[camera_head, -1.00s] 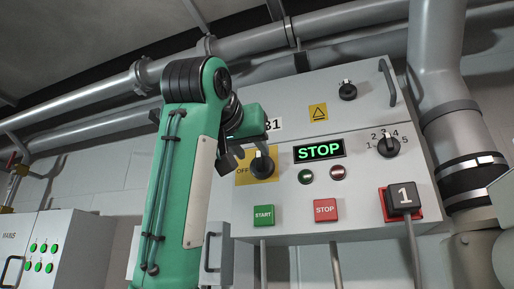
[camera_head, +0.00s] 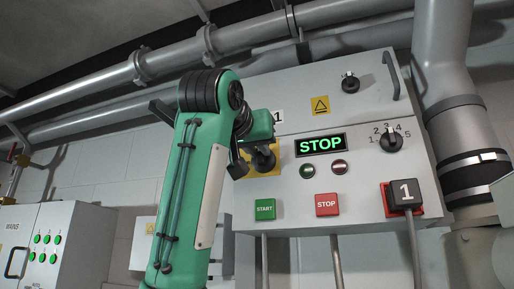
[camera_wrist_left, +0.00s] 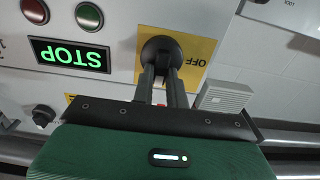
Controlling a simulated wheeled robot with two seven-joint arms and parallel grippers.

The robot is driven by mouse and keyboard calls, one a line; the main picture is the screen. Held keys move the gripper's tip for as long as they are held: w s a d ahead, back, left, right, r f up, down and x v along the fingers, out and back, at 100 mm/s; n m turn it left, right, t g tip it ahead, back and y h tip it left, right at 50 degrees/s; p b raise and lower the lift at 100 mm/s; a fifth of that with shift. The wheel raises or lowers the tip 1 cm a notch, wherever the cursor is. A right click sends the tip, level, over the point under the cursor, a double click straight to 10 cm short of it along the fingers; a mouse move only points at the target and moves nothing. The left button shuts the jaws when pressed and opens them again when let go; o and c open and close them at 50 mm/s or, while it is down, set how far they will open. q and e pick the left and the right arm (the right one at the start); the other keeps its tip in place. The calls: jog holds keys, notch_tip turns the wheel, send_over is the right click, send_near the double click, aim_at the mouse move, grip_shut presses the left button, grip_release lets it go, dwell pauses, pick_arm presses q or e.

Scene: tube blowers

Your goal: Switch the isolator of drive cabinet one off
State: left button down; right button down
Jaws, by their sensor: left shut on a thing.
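The isolator is a black rotary knob (camera_head: 265,161) on a yellow plate (camera_head: 271,173) at the left of the grey drive cabinet (camera_head: 286,219). In the left wrist view the knob (camera_wrist_left: 161,48) shows upside down, with its yellow plate (camera_wrist_left: 198,52) marked OFF. My left gripper (camera_head: 255,158) is at the knob, and in the wrist view its two fingers (camera_wrist_left: 162,74) are closed on it. The gripper hides part of the plate and its label in the head view. My right gripper is not in view.
A MAINS cabinet (camera_head: 40,245) stands far left.

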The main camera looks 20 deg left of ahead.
pick_arm(q)
jog(key=shift+f+n, duration=0.1)
jog(key=shift+n, duration=0.2)
jog(key=n+b, duration=0.2)
jog(key=n, duration=0.1)
jog(key=shift+a+f+n, duration=0.1)
jog(key=shift+a+n, duration=0.1)
jog(key=shift+n, duration=0.1)
jog(key=shift+a+f+n+b, duration=0.15)
jog(key=shift+n+b, duration=0.1)
jog(key=shift+n, duration=2)
jog(key=shift+a+f+n+b, duration=0.1)
jog(key=shift+n+b, duration=0.2)
jog(key=shift+n, duration=2)
jog(key=shift+a+f+n+b, duration=0.15)
jog(key=shift+n+b, duration=0.1)
jog(key=shift+n, duration=2)
jog(key=c, duration=1.4)
grip_release()
jog(key=shift+w, duration=0.15)
